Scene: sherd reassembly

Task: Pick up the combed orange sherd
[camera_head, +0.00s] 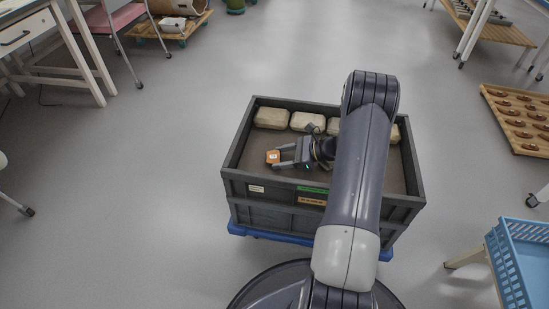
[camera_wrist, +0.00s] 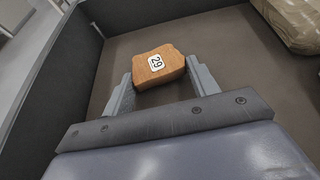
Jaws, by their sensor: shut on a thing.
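The orange sherd (camera_wrist: 147,69) is a small block with a white label reading 29, seen in the wrist view. It also shows in the head view (camera_head: 273,159) at the left side inside the grey crate (camera_head: 270,188). My gripper (camera_wrist: 160,80) is shut on the sherd, with one finger on each side of it. In the head view my gripper (camera_head: 279,157) reaches leftward inside the crate. Combing on the sherd is too small to make out. I cannot tell whether the sherd touches the crate floor.
Several beige wrapped bundles (camera_head: 272,118) lie along the crate's far wall. The crate stands on a blue dolly (camera_head: 237,229). A blue basket (camera_head: 522,262) is at the right, and a wooden tray of brown pieces (camera_head: 520,118) lies beyond it. Grey floor is open to the left.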

